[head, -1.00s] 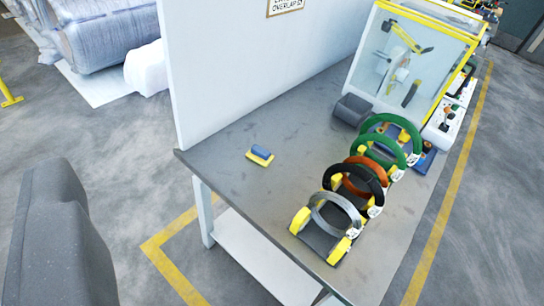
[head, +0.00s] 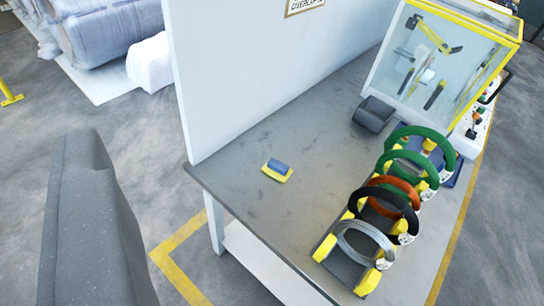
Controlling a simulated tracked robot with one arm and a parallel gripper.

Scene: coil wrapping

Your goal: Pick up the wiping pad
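The wiping pad (head: 278,170) is a small block with a blue top and a yellow base. It lies on the grey table (head: 240,185) near the table's left end, apart from the other things, with bare tabletop around it. A large dark grey part (head: 85,225) at the lower left looks like part of my own arm or gripper. It is well to the left of the pad and does not touch it. No fingertips show, so my gripper's opening is not visible.
A rack with several upright rings, green (head: 432,133), orange, black and silver (head: 362,250), stands right of the pad. A dark open box (head: 373,114) and a yellow-framed clear enclosure (head: 440,60) are behind. A white wall panel (head: 260,75) borders the table's back left.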

